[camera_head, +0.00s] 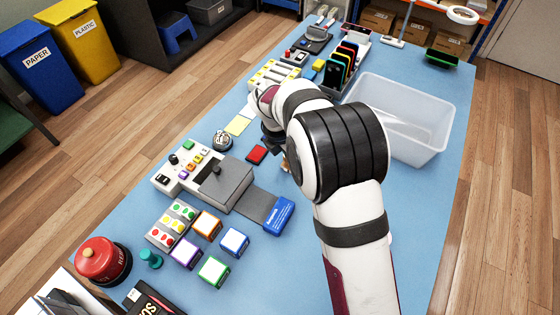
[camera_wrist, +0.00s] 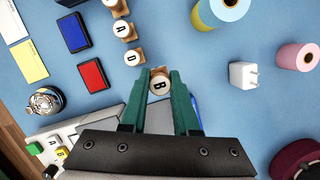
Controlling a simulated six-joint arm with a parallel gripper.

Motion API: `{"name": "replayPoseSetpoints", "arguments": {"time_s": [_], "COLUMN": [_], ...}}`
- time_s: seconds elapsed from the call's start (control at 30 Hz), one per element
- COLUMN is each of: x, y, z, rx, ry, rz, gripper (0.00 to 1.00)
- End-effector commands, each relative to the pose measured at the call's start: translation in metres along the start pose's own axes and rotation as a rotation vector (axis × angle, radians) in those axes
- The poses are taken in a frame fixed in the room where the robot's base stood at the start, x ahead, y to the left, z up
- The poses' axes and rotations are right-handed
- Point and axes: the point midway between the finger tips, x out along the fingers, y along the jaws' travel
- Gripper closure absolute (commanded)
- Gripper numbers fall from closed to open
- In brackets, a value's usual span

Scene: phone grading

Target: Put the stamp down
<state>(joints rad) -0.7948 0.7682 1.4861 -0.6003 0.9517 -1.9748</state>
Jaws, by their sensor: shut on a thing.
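In the wrist view my gripper (camera_wrist: 160,74) has its green fingers closed around a stamp (camera_wrist: 160,86) with a round white top marked B. Some of its wooden body shows between the fingertips. I cannot tell whether its base touches the table. Other wooden stamps stand in a line beyond it: one marked D (camera_wrist: 134,57), one marked A (camera_wrist: 121,27) and one at the top edge (camera_wrist: 117,6). In the head view my arm hides the fingertips and the held stamp.
A red ink pad (camera_wrist: 93,76) and a blue ink pad (camera_wrist: 74,32) lie left of the stamps. A white plug (camera_wrist: 243,75) and tape rolls (camera_wrist: 298,57) lie to the right. A clear bin (camera_head: 425,150) stands right of my arm.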

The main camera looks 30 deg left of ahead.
Motion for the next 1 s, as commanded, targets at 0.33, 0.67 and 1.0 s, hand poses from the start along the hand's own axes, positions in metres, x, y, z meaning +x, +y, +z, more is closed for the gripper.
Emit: {"name": "replayPoseSetpoints", "arguments": {"time_s": [0.33,0.67,1.0], "x": [-0.032,-0.041,-0.080], "y": [-0.063,-0.085,-0.180], "z": [0.053,0.071,0.122], "rx": [0.003,0.126,1.071], "ry": [-0.001,-0.001,-0.001], "rz": [0.001,-0.033,-0.293], "gripper": [1.00,1.00,1.00]}}
